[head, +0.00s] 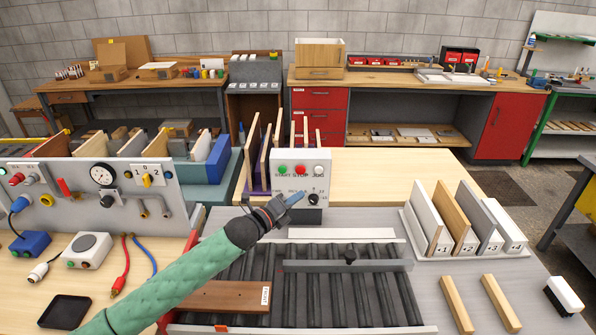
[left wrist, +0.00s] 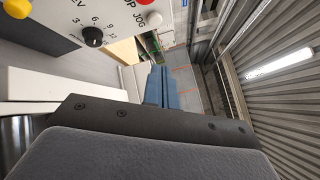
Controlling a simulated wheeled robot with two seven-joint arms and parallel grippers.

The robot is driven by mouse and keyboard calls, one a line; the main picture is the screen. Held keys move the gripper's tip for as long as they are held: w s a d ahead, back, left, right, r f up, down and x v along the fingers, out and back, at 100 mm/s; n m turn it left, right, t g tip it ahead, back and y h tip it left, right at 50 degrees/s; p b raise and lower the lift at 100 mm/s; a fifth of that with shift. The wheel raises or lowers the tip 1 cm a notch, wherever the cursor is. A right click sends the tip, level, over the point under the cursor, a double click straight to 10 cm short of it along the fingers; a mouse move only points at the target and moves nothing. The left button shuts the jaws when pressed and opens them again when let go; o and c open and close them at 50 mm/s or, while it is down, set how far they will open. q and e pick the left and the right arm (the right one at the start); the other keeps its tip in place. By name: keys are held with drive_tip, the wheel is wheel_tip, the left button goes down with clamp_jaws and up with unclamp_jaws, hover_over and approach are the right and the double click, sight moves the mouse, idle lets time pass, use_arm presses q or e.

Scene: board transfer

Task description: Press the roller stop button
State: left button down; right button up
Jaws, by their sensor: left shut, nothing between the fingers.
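The white control box (head: 302,168) stands behind the roller bed. Its top row has a green START button (head: 282,169), a red STOP button (head: 297,170) and a white JOG button (head: 318,169), with a black knob (head: 313,199) below. My left gripper (head: 294,198) is shut and empty, in front of the box's lower left part and below the STOP button. In the left wrist view its blue fingers (left wrist: 160,88) are together, and the knob (left wrist: 92,37), the white button (left wrist: 153,19) and a sliver of the red button show. Contact with the panel is not visible.
The roller bed (head: 340,295) has a brown board (head: 228,296) at its left and a grey bar (head: 345,266) across it. Numbered upright boards (head: 452,222) stand at right. A gauge panel (head: 90,200) stands at left. Loose wooden strips (head: 456,304) lie at front right.

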sight(301, 170)
use_arm(q)
drive_tip(key=shift+s+r+m+h, duration=0.1)
drive_tip(key=shift+r+m+h, duration=0.25)
drive_tip(key=shift+m, duration=0.85)
use_arm(e)
drive_tip(key=shift+w, duration=0.35)
use_arm(q)
drive_tip(key=shift+d, duration=0.15)
